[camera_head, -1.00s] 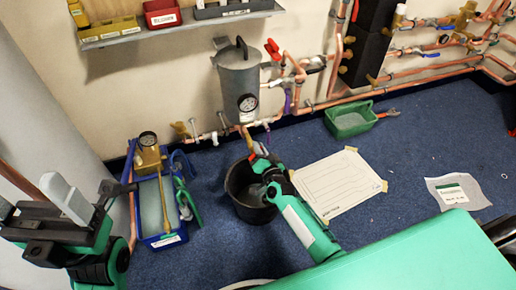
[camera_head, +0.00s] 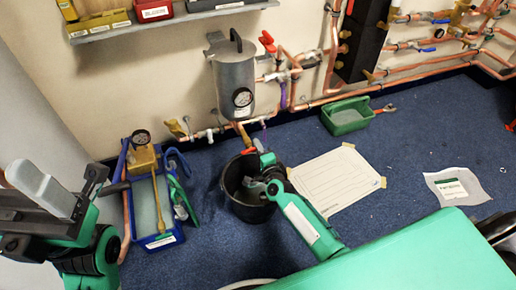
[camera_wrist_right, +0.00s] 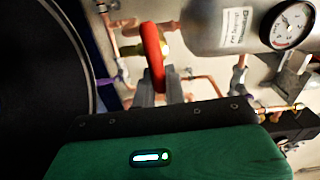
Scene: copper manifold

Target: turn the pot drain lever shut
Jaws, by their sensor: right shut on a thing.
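The grey metal pot (camera_head: 233,82) with a round gauge hangs on the wall, above a black bucket (camera_head: 232,205). Its red drain lever (camera_head: 249,151) shows as a small red patch below the pot and is mostly hidden by my right gripper (camera_head: 257,153). In the right wrist view the red lever (camera_wrist_right: 152,52) stands between the fingertips of my right gripper (camera_wrist_right: 152,84), which is shut on it. The pot (camera_wrist_right: 225,22) is close beside it there. My left gripper (camera_head: 66,192) is at the far left, away from the pot; its jaw gap is unclear.
A blue tray (camera_head: 161,240) with a brass pump and gauge stands left of the bucket. A white sheet (camera_head: 335,180) and a green tray (camera_head: 345,117) lie to the right. Copper pipes (camera_head: 330,98) run along the wall. A shelf (camera_head: 180,22) is above.

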